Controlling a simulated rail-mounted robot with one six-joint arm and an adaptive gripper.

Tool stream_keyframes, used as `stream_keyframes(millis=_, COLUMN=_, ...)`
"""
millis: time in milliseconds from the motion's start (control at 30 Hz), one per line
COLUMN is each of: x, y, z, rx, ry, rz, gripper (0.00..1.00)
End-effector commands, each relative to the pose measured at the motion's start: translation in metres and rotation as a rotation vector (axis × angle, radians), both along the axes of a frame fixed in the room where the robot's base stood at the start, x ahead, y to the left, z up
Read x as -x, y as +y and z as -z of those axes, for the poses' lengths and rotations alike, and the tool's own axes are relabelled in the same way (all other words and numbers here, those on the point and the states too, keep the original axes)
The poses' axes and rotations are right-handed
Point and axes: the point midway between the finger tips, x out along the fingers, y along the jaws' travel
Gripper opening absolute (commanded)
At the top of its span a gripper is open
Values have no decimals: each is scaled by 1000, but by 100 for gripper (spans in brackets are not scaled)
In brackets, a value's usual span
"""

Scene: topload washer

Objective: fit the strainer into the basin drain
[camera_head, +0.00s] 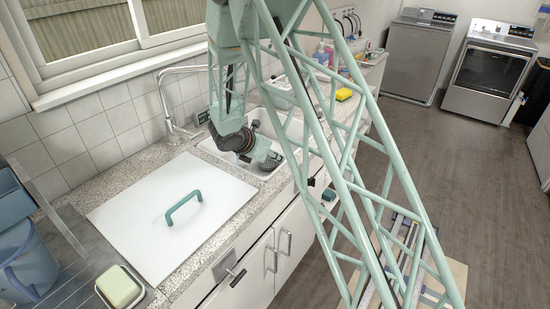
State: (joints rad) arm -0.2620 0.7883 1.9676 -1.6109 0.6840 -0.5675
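The white basin (226,157) is set into the speckled counter below the window, left of centre. My gripper (272,160) is low over the basin's front part, pointing down and to the right. Its fingers are small and partly hidden by my own arm, so I cannot tell whether they are open or shut, or whether they hold anything. I cannot make out the strainer. The drain is hidden behind my arm.
A white board (135,222) with a green handle (184,207) lies on the counter left of the basin. A tall faucet (165,100) stands behind the basin. A soap dish (120,287) is at the lower left.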

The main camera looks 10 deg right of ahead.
Motion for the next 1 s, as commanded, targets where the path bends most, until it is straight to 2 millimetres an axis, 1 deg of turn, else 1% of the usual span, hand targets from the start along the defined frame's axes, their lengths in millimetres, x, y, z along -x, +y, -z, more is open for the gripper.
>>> stream_keyframes(millis=600, x=34, y=40, z=-54, rx=-1, ry=-2, rz=-2, gripper=22)
stream_keyframes(millis=800, x=43, y=50, z=-68, rx=-1, ry=-3, rz=0, gripper=22)
stream_keyframes(millis=1000, x=48, y=55, z=-74, rx=1, ry=0, rz=-1, gripper=22)
